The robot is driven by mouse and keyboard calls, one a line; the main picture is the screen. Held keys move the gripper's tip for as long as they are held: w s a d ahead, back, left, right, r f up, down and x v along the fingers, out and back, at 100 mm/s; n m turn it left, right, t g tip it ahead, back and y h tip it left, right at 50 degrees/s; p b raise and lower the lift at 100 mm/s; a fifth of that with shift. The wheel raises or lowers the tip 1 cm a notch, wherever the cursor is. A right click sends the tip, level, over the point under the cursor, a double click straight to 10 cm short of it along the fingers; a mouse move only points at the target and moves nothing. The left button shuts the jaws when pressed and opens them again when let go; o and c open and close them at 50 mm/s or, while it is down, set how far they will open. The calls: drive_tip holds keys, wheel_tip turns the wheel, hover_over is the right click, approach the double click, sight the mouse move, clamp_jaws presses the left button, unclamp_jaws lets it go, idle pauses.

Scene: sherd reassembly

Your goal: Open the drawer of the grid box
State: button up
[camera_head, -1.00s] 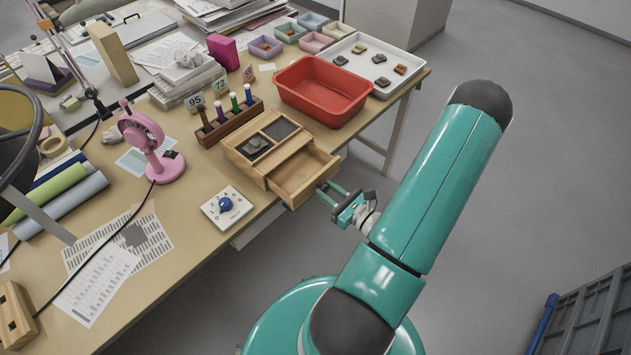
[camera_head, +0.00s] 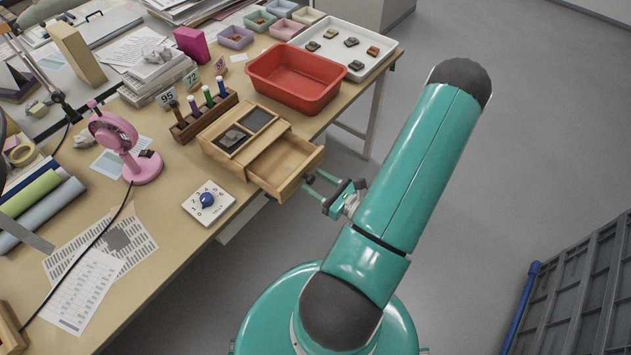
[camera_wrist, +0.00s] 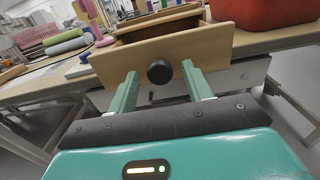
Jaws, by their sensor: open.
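The wooden grid box (camera_head: 216,128) stands near the front edge of the table, with two dark compartments on top, one holding a dark sherd (camera_head: 233,137). Its drawer (camera_head: 287,167) is pulled well out toward my arm, and the part of its inside that shows looks empty. In the wrist view the drawer front (camera_wrist: 205,48) faces me with a round dark knob (camera_wrist: 159,72). My gripper (camera_head: 314,186) is open in front of the drawer front. In the wrist view its green fingers (camera_wrist: 160,85) stand on either side of the knob, apart from it.
A red tub (camera_head: 297,80) and a white tray of sherds (camera_head: 375,62) stand behind the box. A pen rack (camera_head: 205,118), a dial plate (camera_head: 208,203) and a pink fan (camera_head: 115,135) are to the left. Open floor lies right of the table.

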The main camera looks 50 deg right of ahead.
drive_tip(key=s, duration=1.3)
drive_tip(key=shift+d, duration=0.2)
drive_tip(key=shift+w, duration=0.1)
drive_tip(key=w+a+r+n+g+y, duration=1.1)
drive_tip(key=a+r+n+g, duration=0.35)
drive_tip(key=n, duration=0.55)
drive_tip(key=w+a+r+n+t+h, duration=0.1)
drive_tip(key=a+r+n+h, duration=0.4)
drive_tip(key=r, duration=0.4)
drive_tip(key=w+a+r+n+t+h, duration=0.1)
drive_tip(key=a+r+n+h, duration=0.5)
drive_tip(key=a+r+n, duration=0.2)
drive_tip(key=r+n, duration=0.1)
drive_tip(key=n, duration=0.1)
drive_tip(key=shift+w+a+r+n+h, duration=0.15)
drive_tip(key=shift+w+r+n+h, duration=0.1)
drive_tip(key=shift+r+n+h, duration=0.05)
